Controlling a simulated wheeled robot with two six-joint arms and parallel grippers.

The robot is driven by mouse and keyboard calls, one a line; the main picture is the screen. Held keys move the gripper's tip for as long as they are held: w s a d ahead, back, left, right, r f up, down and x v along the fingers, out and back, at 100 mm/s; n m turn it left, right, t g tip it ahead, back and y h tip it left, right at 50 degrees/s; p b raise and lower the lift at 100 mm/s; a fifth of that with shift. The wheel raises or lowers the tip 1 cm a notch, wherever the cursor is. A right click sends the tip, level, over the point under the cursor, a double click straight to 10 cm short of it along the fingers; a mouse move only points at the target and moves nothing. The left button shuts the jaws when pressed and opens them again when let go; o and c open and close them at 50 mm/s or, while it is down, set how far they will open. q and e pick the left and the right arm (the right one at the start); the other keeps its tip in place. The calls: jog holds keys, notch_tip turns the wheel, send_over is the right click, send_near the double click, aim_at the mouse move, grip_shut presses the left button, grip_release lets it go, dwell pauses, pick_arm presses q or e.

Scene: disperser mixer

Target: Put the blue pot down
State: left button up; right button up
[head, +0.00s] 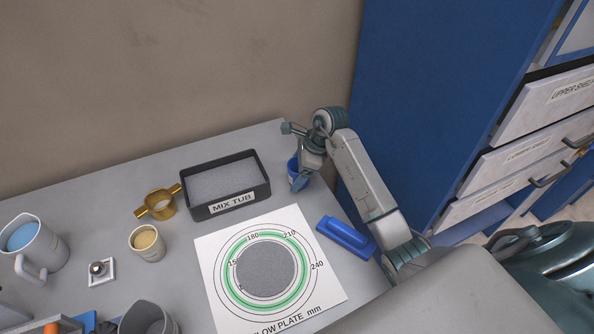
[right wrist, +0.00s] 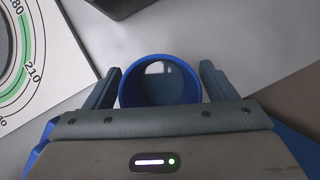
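The blue pot (head: 293,170) is at the back right of the grey table, right of the mix tub, partly hidden by my right gripper (head: 302,168). In the right wrist view the pot (right wrist: 160,82) is seen from above, its round mouth open and no contents clear. The right gripper's fingers (right wrist: 160,85) lie close against opposite sides of the pot, shut on it. Whether the pot's base touches the table cannot be told. My left gripper is not in view.
The black mix tub (head: 226,205) stands left of the pot. The flow plate sheet (head: 215,262) and a blue block (head: 345,237) lie in front. Cups and a brass holder (head: 157,204) are further left. A blue cabinet (head: 430,100) rises at right.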

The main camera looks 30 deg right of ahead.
jog(key=shift+r, duration=0.1)
jog(key=shift+r, duration=0.15)
jog(key=b+v, duration=0.3)
jog(key=v, duration=0.8)
jog(key=shift+d+r, duration=0.2)
jog(key=shift+r, duration=0.15)
jog(key=shift+s, duration=0.1)
notch_tip(320, 180, up, 14)
jog(key=p, duration=1.3)
jog(key=shift+p, duration=0.35)
